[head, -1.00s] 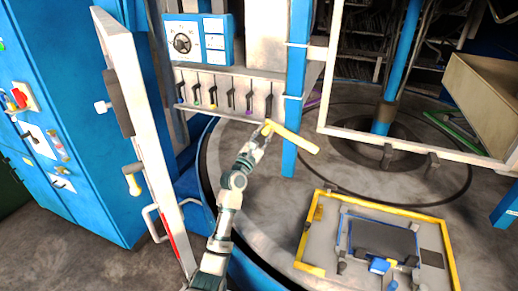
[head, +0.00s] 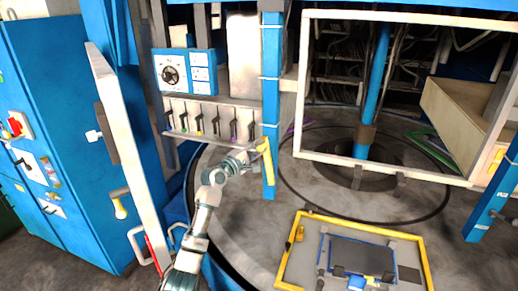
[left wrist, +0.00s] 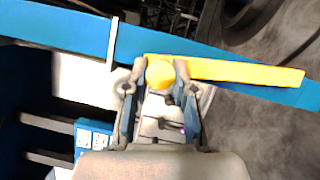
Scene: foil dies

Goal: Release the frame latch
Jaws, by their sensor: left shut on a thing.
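The frame latch is a yellow lever (head: 268,165) on the blue post (head: 270,90). In the head view it hangs nearly straight down along the post. My left gripper (head: 259,149) is at the lever's upper end. In the left wrist view the fingers of my left gripper (left wrist: 160,75) are shut on the rounded yellow knob of the lever (left wrist: 240,71); the bar runs off to the right along the post. The white rectangular frame (head: 296,110) stands upright to the right of the post. My right gripper is not in view.
A row of small levers (head: 215,122) sits on a panel behind my left arm. An open white door (head: 128,150) stands to the left, before a blue cabinet (head: 60,120). A yellow-edged plate (head: 425,258) lies on the floor at the lower right.

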